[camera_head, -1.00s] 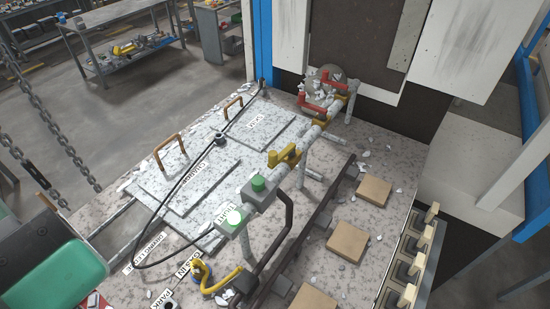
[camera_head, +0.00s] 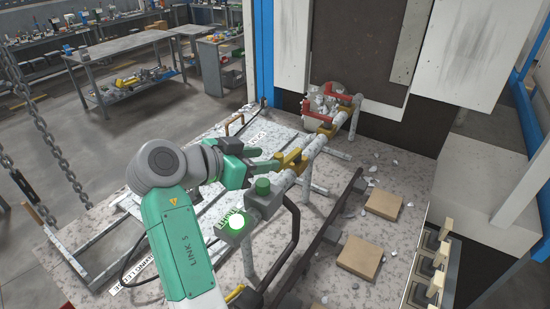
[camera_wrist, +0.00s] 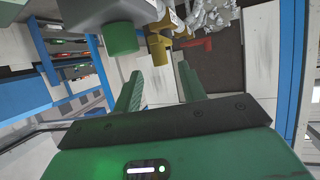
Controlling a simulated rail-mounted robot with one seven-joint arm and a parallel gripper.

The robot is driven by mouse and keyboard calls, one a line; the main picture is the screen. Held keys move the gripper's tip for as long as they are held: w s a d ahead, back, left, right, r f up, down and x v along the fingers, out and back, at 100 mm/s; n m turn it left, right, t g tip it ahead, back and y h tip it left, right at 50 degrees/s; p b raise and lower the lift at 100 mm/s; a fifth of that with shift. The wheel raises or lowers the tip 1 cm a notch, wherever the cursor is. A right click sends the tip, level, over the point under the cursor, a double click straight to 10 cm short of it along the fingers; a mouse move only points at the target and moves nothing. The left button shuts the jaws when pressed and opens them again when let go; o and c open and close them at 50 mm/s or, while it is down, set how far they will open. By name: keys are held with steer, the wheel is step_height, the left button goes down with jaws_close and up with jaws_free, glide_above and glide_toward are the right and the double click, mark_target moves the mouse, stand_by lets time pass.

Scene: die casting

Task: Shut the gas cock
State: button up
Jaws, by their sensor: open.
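A pipe (camera_head: 310,151) runs along the worktop and carries the valves. A yellow valve handle (camera_head: 289,160) sits on it beside a green knob (camera_head: 262,187); I cannot tell from the picture whether this is the gas cock. Two red levers (camera_head: 319,116) are further along the pipe. My gripper (camera_head: 270,165) is open, close to the left of the yellow handle; contact cannot be told. In the wrist view my gripper (camera_wrist: 160,72) has its two green fingers apart with nothing held between them. A yellow fitting (camera_wrist: 158,45) and the green knob (camera_wrist: 121,38) lie beyond the fingertips.
A dark rail (camera_head: 318,238) and tan blocks (camera_head: 383,204) lie to the right. Hanging chains (camera_head: 45,135) are at the left. A white machine housing (camera_head: 465,45) stands behind.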

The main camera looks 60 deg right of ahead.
mark_target(275, 158)
steer(key=p+x, duration=0.1)
steer(key=x, duration=0.4)
steer(key=shift+s+d+f, duration=0.1)
steer(key=shift+d, duration=0.25)
jaws_close()
